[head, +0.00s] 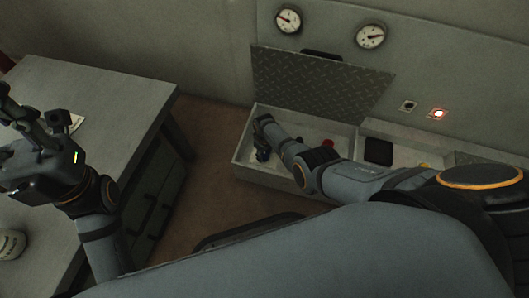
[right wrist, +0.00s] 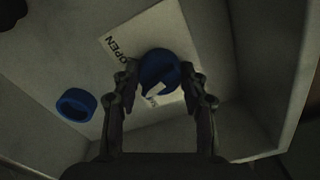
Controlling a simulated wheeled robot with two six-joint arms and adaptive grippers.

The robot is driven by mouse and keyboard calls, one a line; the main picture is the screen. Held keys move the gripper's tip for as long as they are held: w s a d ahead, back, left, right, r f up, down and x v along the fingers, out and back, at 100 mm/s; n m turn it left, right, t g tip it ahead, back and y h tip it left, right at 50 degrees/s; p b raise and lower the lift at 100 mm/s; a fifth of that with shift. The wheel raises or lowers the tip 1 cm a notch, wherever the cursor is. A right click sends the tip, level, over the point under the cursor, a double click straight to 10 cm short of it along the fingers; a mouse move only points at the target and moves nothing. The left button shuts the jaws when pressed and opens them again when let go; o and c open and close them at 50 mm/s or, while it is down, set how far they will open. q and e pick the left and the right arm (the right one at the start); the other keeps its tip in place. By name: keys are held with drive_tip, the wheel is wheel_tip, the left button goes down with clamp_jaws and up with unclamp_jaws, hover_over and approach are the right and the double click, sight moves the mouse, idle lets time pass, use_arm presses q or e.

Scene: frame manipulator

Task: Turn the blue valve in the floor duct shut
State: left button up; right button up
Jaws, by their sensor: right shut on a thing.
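The floor duct (head: 240,150) is a pale open trough along the wall, with its tread-plate lid (head: 320,85) raised against the wall. My right gripper (head: 262,140) reaches down into its left part. In the right wrist view, my right gripper (right wrist: 160,85) is shut on the round blue valve (right wrist: 158,68), one finger on each side. A white label (right wrist: 118,38) reading OPEN lies under the valve; its other lettering is partly hidden. My left gripper (head: 32,112) is raised over the grey desk at the left, fingers apart and empty.
A loose-looking blue ring (right wrist: 76,104) lies beside the label. The duct also holds a red knob (head: 327,143), a black box (head: 378,151) and a yellow item (head: 424,165). The desk (head: 110,85) stands left.

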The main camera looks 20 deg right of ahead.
sight(265, 153)
drive_tip(key=n, duration=0.5)
drive_tip(key=shift+n, duration=0.3)
idle(0.4)
drive_tip(key=o, duration=1.2)
drive_tip(key=shift+c, duration=0.2)
wheel_tip(265, 153, up, 12)
